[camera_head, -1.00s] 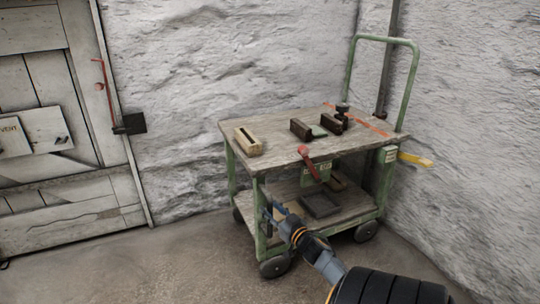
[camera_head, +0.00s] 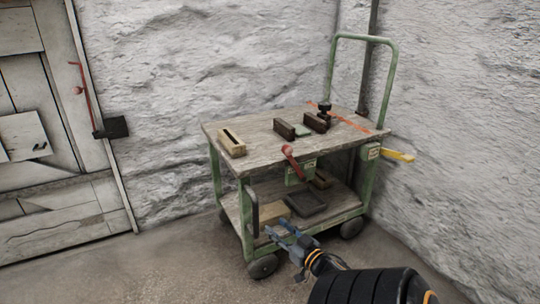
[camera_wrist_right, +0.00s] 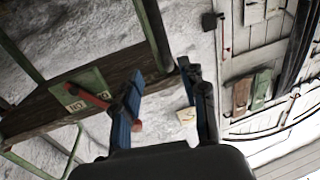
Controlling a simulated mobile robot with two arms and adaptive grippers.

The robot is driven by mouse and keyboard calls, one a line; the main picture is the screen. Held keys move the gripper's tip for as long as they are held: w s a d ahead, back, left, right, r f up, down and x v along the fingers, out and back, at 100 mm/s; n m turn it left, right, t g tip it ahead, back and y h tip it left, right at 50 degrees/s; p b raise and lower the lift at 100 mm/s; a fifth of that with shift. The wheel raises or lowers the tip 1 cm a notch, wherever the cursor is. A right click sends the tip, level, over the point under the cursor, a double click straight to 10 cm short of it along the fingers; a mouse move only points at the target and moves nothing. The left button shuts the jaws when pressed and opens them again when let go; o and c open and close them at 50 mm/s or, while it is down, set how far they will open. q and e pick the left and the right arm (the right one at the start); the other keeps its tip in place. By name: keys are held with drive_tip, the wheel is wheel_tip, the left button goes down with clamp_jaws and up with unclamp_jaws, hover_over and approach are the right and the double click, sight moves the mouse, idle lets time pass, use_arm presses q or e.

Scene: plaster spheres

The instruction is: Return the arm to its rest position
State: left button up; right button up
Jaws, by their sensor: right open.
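My right gripper (camera_head: 286,236) is in front of the cart's lower shelf in the head view, with its dark arm coming in from the bottom right. In the right wrist view its two blue and black fingers (camera_wrist_right: 165,95) are spread apart with nothing between them. The green-framed cart, with its worn wooden top (camera_head: 262,142), stands behind the gripper. I cannot tell whether the gripper touches the cart. My left gripper is not in view.
A pale slotted block (camera_head: 232,143) and a dark-jawed clamp (camera_head: 302,126) are on the cart top. A red lever (camera_head: 291,158) and a yellow handle (camera_head: 399,156) stick out from the cart. Rough white walls stand close behind it. Bare floor lies left, before the door (camera_head: 60,120).

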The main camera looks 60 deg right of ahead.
drive_tip(key=shift+s+a, duration=0.15)
drive_tip(key=shift+s, duration=0.2)
idle(0.3)
